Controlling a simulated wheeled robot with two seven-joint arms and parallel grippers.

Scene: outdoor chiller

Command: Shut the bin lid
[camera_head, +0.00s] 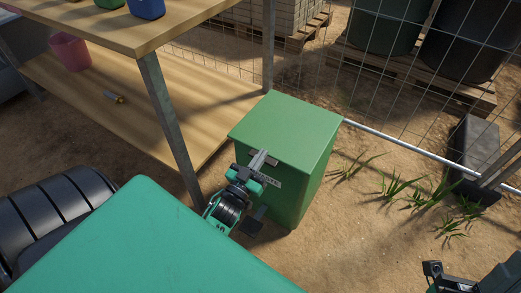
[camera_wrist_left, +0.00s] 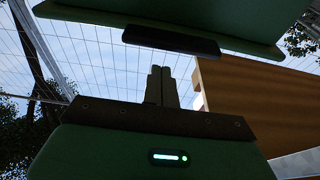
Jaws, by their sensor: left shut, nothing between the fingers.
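The green bin (camera_head: 315,185) stands on the dirt beside the wooden bench. Its lid (camera_head: 290,128) looks flat over the top in the head view; I cannot tell whether a small gap is left under it. A dark handle (camera_head: 272,162) sits at the lid's front edge, partly behind my left gripper (camera_head: 260,158). The left gripper is shut and empty at that front edge. In the left wrist view, its fingers (camera_wrist_left: 161,86) point up toward a green panel with a dark handle (camera_wrist_left: 170,40), apart from it in the picture. Part of my right gripper (camera_head: 433,270) shows at the bottom right.
The wooden bench (camera_head: 190,100) with metal legs stands left of the bin, with a pink bucket (camera_head: 69,51) on its lower shelf. A wire fence (camera_head: 400,100) and a rail run behind. Open dirt with grass tufts (camera_head: 395,190) lies to the right.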

